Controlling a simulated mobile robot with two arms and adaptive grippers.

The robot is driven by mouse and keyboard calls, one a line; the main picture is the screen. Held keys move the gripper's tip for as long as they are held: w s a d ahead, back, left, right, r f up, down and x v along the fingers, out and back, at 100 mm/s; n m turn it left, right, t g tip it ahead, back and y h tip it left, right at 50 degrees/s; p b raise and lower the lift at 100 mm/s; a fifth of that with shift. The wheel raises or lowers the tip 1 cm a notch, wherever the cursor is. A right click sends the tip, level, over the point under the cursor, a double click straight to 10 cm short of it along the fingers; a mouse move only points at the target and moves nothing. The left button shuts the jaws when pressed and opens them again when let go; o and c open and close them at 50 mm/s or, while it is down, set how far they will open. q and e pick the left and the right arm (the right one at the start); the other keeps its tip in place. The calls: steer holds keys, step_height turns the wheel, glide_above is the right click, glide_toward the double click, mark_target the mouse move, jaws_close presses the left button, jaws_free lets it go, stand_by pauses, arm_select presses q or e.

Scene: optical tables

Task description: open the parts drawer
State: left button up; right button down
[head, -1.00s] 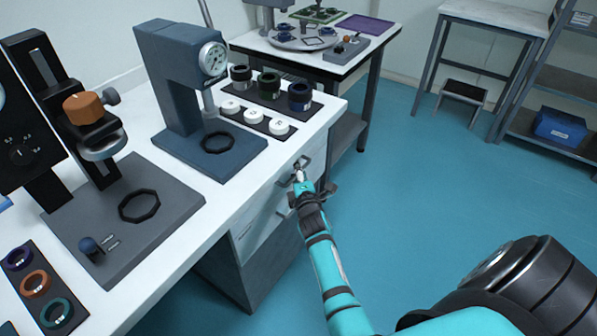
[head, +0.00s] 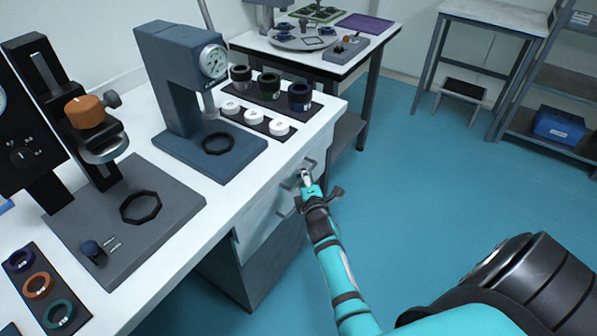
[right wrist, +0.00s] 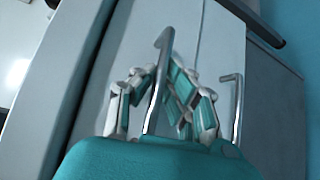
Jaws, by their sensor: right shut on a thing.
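The drawer unit hangs under the front edge of the white bench, with a pale drawer front (head: 262,222) facing the aisle. Its metal bar handle (right wrist: 161,75) stands between the fingers of my right gripper (right wrist: 162,100) in the right wrist view. My right gripper (head: 307,178) is shut on this handle. In the head view the fingers and arm cover part of the handle and drawer front. How far the drawer stands out is hard to tell. My left gripper is not in view.
A second bar handle (right wrist: 236,105) is close beside the gripper in the right wrist view. A dial gauge stand (head: 185,90), lens rings and white discs (head: 254,117) stand on the bench above. Blue floor (head: 440,190) to the right is free.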

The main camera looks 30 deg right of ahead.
steer(key=s+d+p, duration=0.2)
steer(key=s+d, duration=0.3)
steer(key=s, duration=0.8)
steer(key=s+d+p, duration=0.3)
steer(key=s+d, duration=0.3)
steer(key=s, duration=0.7)
steer(key=shift+s+r, duration=0.15)
steer(key=shift+r, duration=0.1)
steer(key=c, duration=1.5)
jaws_free()
steer(key=shift+o, duration=0.6)
steer(key=shift+f, duration=0.15)
steer(key=v, duration=0.7)
steer(key=shift+s, duration=0.25)
steer(key=shift+a, duration=0.15)
